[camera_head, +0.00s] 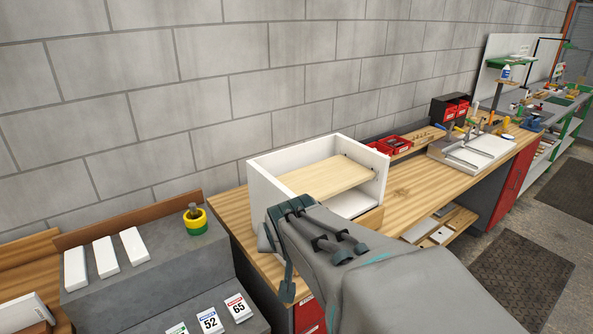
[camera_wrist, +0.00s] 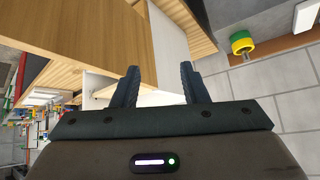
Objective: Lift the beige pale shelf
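The beige pale shelf (camera_head: 325,175) is a flat light-wood board lying level inside an open white cabinet (camera_head: 263,187) on the workbench. In the head view its rear and middle show, inside the cabinet's side walls. My grey arm covers the cabinet's front left corner and hides my fingertips there. In the wrist view my gripper (camera_wrist: 160,72) is open, with its two dark fingers apart and nothing seen clasped. White panelling of the cabinet (camera_wrist: 169,40) shows behind and between the fingers. I cannot tell how far they are from the shelf.
The wooden workbench (camera_head: 415,200) runs right, with red bins (camera_head: 393,146) and a white-topped fixture (camera_head: 480,150). A grey stand (camera_head: 155,283) at left holds white blocks (camera_head: 104,257) and a yellow-green roll (camera_head: 195,221). A block wall stands behind.

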